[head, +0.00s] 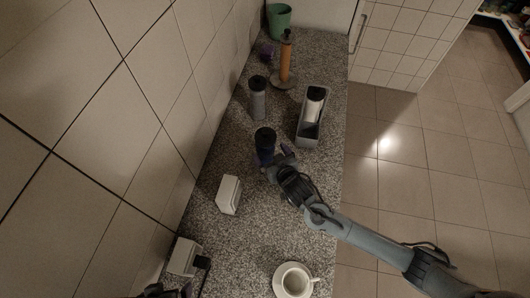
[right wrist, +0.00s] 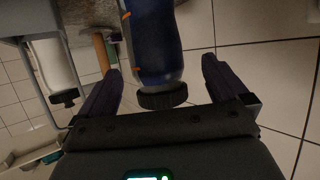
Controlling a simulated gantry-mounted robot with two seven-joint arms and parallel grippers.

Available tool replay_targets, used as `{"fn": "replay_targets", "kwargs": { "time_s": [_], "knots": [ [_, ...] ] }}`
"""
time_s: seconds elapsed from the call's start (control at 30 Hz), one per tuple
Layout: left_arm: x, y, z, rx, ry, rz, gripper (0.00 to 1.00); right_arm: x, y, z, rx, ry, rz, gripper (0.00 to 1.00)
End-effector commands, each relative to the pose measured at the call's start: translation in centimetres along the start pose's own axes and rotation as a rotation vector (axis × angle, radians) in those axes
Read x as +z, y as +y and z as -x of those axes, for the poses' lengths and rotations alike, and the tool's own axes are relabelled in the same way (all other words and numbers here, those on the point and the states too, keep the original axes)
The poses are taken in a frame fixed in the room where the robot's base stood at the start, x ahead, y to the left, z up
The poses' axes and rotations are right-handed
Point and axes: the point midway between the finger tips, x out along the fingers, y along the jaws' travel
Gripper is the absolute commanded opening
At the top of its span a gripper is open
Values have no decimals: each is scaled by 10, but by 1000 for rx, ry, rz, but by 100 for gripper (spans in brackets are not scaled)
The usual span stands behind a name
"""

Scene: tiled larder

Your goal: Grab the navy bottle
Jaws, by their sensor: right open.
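The navy bottle (head: 265,153) with a black lid stands on the speckled counter, left of my right gripper. My right gripper (head: 279,160) is open beside it. In the right wrist view the bottle (right wrist: 156,45) shows upside down, its black lid toward the palm. There it lies between the two fingers of my right gripper (right wrist: 162,70), with a gap on each side, nearer the left finger. Its far end is cut off by the frame. A small dark part of my left gripper (head: 168,291) seems to show at the bottom edge; its fingers cannot be made out.
A grey bottle (head: 258,104) stands behind. A grey tray (head: 309,134) holding a white bottle (head: 315,97) is at the back right. Farther back are an orange holder (head: 286,62) and a green cup (head: 279,20). White boxes (head: 228,195) (head: 184,257) and a cup on a saucer (head: 281,289) are nearer.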

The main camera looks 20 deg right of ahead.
Motion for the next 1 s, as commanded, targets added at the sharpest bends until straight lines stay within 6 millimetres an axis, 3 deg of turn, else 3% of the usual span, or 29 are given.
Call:
{"fn": "replay_targets", "kwargs": {
  "time_s": [0.27,0.6,1.0],
  "knots": [
    [0,-1,2,-4,-3,-5,100,-1,2,-15,1,-1,1,100],
    [-1,-2,8,-5,-4,-5,100,-2,6,-53,0,-2,1,100],
    [-1,0,8,2,-3,2,100,-1,6,-60,-1,-1,0,97]
  ]
}}
